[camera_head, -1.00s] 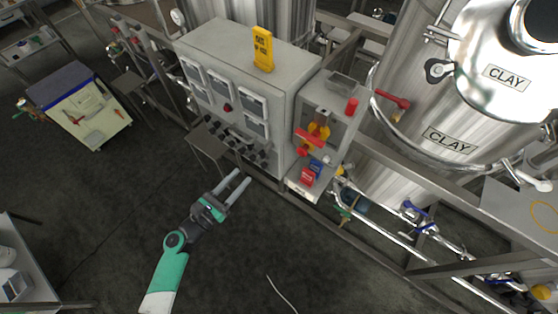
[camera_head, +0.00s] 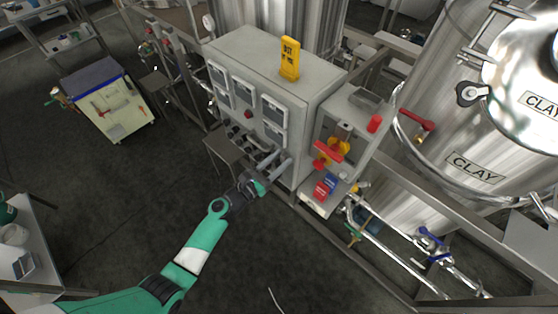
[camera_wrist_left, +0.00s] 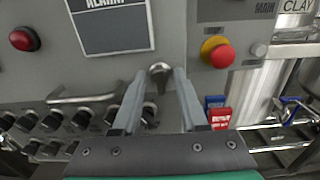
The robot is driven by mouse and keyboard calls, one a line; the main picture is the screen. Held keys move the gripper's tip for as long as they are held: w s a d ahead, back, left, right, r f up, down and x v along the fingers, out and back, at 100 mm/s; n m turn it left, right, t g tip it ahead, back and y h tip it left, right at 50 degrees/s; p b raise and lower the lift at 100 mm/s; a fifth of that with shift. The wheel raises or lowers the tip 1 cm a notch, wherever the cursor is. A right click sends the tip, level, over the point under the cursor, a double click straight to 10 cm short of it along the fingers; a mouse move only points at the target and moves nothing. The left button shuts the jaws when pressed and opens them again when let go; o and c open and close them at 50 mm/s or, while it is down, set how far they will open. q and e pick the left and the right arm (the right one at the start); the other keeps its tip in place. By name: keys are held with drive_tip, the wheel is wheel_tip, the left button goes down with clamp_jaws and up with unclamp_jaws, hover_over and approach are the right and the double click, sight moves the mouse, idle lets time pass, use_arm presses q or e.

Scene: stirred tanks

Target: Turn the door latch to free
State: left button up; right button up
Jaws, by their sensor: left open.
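The door latch (camera_wrist_left: 159,71) is a small round metal piece with a dark lever hanging down below it, on the grey cabinet front in the left wrist view. My left gripper (camera_head: 280,157) is at the lower front of the cabinet (camera_head: 262,56) in the head view. Its two fingers are open, one on each side of the latch in the left wrist view (camera_wrist_left: 160,80). I cannot tell whether they touch it. In the head view the fingers and wrist hide the latch. My right gripper is not in view.
Near the latch are a bar handle (camera_wrist_left: 88,98), several black knobs (camera_wrist_left: 82,119), a red push button on yellow (camera_wrist_left: 219,54) and a red lamp (camera_wrist_left: 24,39). Red and blue tags (camera_wrist_left: 217,113) hang to the right. Open floor (camera_head: 300,255) lies in front.

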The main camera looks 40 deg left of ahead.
use_arm(q)
clamp_jaws()
drive_tip(key=shift+m, duration=0.4)
drive_tip(key=m+b, duration=0.1)
drive_tip(key=m, duration=0.2)
drive_tip(key=shift+m+b, duration=0.4)
drive_tip(key=m+b, duration=0.1)
drive_tip(key=m, duration=0.3)
drive_tip(key=shift+d+f+m+b, duration=0.1)
drive_tip(key=shift+m+b, duration=0.2)
drive_tip(key=shift+b, duration=0.05)
drive_tip(key=m+b, duration=0.1)
drive_tip(key=m, duration=0.3)
drive_tip(key=shift+f+b, duration=0.1)
drive_tip(key=shift+b, duration=0.25)
drive_tip(key=m+b, duration=0.1)
drive_tip(key=m, duration=0.3)
drive_tip(key=shift+m+b, duration=0.3)
drive_tip(key=shift+b, duration=0.05)
